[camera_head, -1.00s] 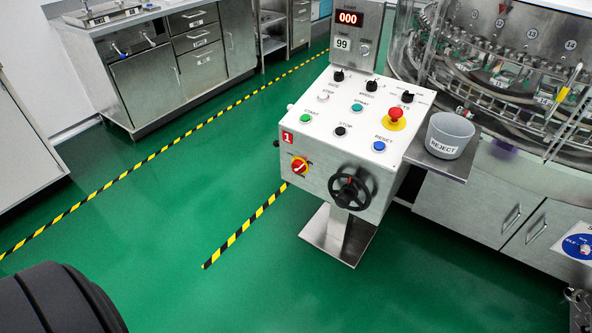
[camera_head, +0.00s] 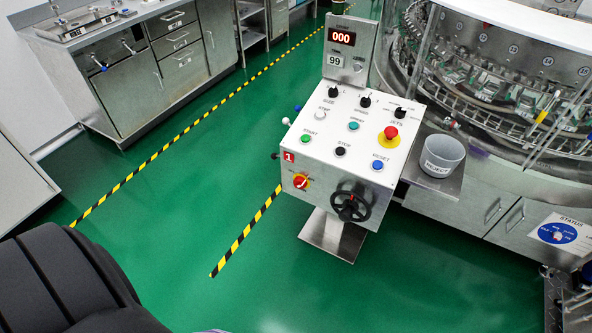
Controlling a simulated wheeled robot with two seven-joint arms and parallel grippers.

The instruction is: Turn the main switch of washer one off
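The control panel of washer one (camera_head: 318,159) stands on a metal pedestal, with a red "1" label (camera_head: 289,156) at its upper left front. Neither gripper is in view. A dark arm part of mine fills the lower left corner, well apart from the panel.
A reject cup (camera_head: 441,156) sits on a shelf right of the panel, beside the washer (camera_head: 485,80). A red emergency button (camera_head: 391,132) is on the panel top. Steel cabinets (camera_head: 160,75) stand at upper left. Green floor (camera_head: 165,240) before the panel is clear.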

